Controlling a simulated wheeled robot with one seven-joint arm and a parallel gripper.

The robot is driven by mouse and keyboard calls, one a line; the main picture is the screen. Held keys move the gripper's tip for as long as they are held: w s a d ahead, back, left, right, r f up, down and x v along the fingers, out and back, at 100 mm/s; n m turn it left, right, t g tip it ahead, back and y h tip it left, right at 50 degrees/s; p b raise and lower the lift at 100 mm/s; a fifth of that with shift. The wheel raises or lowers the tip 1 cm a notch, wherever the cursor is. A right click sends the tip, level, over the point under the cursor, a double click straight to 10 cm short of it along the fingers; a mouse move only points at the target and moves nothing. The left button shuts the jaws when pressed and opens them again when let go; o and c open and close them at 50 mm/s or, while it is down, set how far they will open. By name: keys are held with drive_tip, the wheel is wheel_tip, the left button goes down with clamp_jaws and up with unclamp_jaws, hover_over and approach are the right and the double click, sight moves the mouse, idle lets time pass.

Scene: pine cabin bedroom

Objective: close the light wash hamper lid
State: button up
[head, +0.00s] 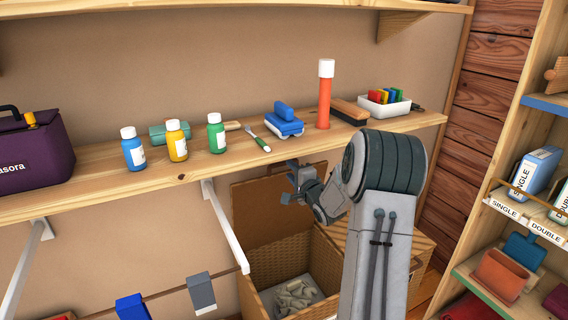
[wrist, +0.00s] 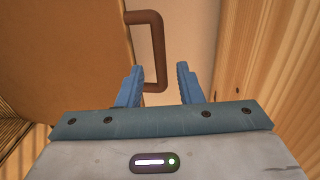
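A wicker hamper (head: 262,274) stands below the shelf in the head view, with its tan lid (head: 262,205) raised upright at the back and pale cloth (head: 292,298) inside. No label naming the hamper is visible. The lid also shows at the left of the wrist view (wrist: 70,50), with a brown loop handle (wrist: 159,50) at its edge. My gripper (head: 290,184) is in front of the raised lid, above the hamper's opening. In the wrist view my gripper (wrist: 158,80) is open, its blue fingers either side of the handle's lower end; contact cannot be told.
A wooden shelf (head: 90,180) runs just above my gripper, carrying bottles, brushes and a red tube (head: 324,100). A white bracket (head: 224,225) is left of the lid. Another wicker top (head: 424,245) is behind my arm. A shelving unit (head: 520,120) stands right.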

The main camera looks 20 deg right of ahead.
sight(285, 164)
drive_tip(key=w, duration=0.6)
drive_tip(key=shift+a, duration=0.1)
clamp_jaws()
